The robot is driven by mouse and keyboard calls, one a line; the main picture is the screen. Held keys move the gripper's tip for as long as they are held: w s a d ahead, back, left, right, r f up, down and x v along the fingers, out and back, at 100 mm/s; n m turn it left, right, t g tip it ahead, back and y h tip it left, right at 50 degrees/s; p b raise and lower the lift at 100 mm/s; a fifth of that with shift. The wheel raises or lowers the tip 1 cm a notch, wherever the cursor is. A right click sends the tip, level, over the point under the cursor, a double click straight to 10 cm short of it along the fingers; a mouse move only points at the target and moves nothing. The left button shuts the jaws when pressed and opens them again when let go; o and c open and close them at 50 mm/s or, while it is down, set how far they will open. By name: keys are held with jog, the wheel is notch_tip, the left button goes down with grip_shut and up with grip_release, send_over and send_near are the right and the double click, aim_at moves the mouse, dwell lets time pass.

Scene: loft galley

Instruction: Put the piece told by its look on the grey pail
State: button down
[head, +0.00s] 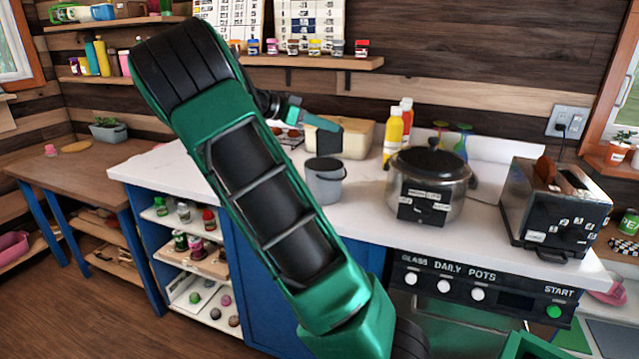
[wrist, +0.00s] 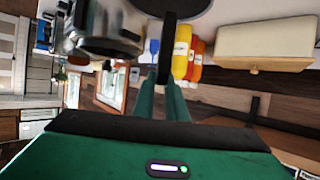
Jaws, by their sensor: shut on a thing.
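The grey pail (head: 324,185) stands on the white counter, left of the steel pot, with a dark top and a thin handle. My gripper (head: 306,118) is above it and a little to its left, reaching in from the left. It is shut on a flat black piece (head: 327,141), which hangs just over the pail's top. I cannot tell whether they touch. In the wrist view the black piece (wrist: 168,52) shows edge-on as a thin dark strip between the green fingers. The dark round top at the upper edge there seems to be the pail (wrist: 185,6).
The lidded steel pot (head: 430,185) stands close right of the pail. A cream box (head: 352,138) and yellow and red bottles (head: 393,135) stand behind. A toaster (head: 555,210) is at the right. The counter in front of the pail is clear.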

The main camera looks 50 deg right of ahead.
jog(key=shift+f, duration=0.45)
jog(key=c, duration=1.7)
grip_release()
jog(key=shift+w+a+r, duration=0.1)
jog(key=shift+a, duration=0.05)
jog(key=v, duration=1)
jog(key=shift+w+a, duration=0.1)
jog(key=shift+a, duration=0.05)
